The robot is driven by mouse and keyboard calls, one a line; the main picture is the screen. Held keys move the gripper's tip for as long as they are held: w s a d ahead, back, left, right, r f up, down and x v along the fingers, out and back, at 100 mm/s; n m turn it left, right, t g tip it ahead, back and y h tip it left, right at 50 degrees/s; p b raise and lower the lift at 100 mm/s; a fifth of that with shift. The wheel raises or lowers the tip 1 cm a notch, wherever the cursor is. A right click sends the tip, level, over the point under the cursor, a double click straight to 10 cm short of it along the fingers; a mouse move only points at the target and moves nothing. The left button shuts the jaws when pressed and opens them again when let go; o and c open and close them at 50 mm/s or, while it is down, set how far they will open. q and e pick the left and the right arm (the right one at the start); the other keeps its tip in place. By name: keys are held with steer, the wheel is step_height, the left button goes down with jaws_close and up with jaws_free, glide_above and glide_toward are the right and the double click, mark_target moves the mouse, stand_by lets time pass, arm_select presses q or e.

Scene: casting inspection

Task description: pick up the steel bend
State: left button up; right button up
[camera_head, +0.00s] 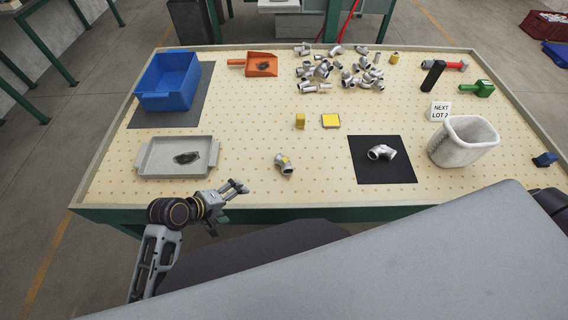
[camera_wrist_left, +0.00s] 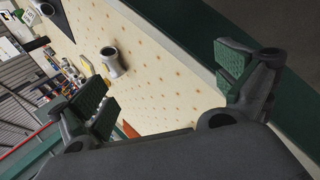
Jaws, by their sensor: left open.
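A shiny steel bend (camera_head: 380,152) lies on the black mat (camera_head: 365,174) at the right front of the table. My right gripper is not in view.
A grey tray (camera_head: 146,168) with a dark patch lies at left front, a blue bin (camera_head: 166,88) behind it. Several fittings (camera_head: 322,71) are heaped at the back. A white container (camera_head: 462,147) stands right of the mat.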

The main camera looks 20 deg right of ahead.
arm_select(q)
steer(key=w+d+n+h, duration=0.1)
steer(key=d, duration=0.1)
steer(key=w+d+n+h, duration=0.1)
steer(key=n, duration=0.1)
steer(key=d+n+h, duration=0.1)
steer(key=d+n, duration=0.1)
steer(key=shift+w+d, duration=0.35)
steer(key=shift+w, duration=0.05)
steer(key=d+n, duration=0.1)
steer(key=w+n+h, duration=0.1)
steer(key=n, duration=0.1)
steer(key=shift+w+d+r, duration=0.15)
steer(key=shift+w+d, duration=0.05)
steer(key=shift+d, duration=0.15)
steer(key=shift+w+d+n+h, duration=0.4)
steer(key=shift+w+n, duration=0.2)
steer(key=shift+n, duration=0.4)
steer(key=shift+w+d+n+h, duration=0.25)
steer(key=shift+w+n, duration=0.55)
steer(key=shift+n, duration=0.4)
steer(key=w+n, duration=0.1)
steer(key=n, duration=0.1)
steer(key=w+n, duration=0.1)
steer(key=n, duration=0.1)
steer(key=shift+w+h, duration=0.25)
steer(key=shift+h, duration=0.1)
